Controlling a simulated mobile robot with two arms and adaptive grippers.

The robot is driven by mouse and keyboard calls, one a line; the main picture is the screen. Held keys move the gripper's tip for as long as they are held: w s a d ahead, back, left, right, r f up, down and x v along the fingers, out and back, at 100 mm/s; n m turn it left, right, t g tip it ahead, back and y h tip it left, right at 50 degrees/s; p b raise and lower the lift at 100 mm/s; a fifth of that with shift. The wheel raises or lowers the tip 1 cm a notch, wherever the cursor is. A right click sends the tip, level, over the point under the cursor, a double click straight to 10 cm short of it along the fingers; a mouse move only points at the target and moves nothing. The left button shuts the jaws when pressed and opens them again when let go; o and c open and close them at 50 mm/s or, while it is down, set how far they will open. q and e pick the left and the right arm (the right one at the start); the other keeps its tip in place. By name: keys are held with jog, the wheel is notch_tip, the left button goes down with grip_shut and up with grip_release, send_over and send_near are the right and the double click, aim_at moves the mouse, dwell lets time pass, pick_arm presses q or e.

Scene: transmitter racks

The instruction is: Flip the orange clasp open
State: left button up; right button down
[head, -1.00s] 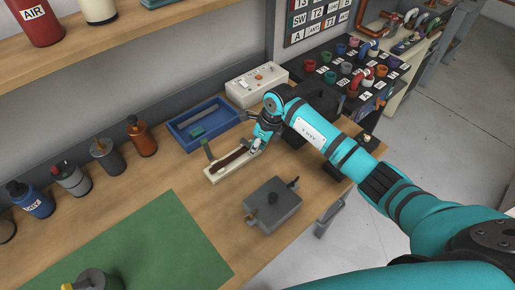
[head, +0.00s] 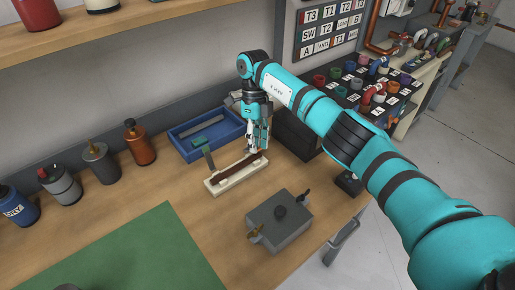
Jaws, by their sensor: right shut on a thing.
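My right gripper (head: 257,150) points down at the right end of the bar. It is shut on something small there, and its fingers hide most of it. No clearly orange clasp can be made out on the base; the part under the fingers is too small to tell. My left gripper is not in view.
A blue tray (head: 184,153) lies just behind the base. A grey box (head: 268,233) with knobs stands in front right. Several canisters, including an orange one (head: 140,148), stand at left. A green mat (head: 150,255) covers the front left. A dark block (head: 296,135) is right of the gripper.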

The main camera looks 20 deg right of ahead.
jog(key=shift+w+d, duration=0.1)
dwell(0.3)
jog(key=c, duration=1.1)
grip_release()
jog(key=v, duration=0.7)
jog(key=shift+w+r, duration=0.15)
jog(key=shift+r, duration=0.05)
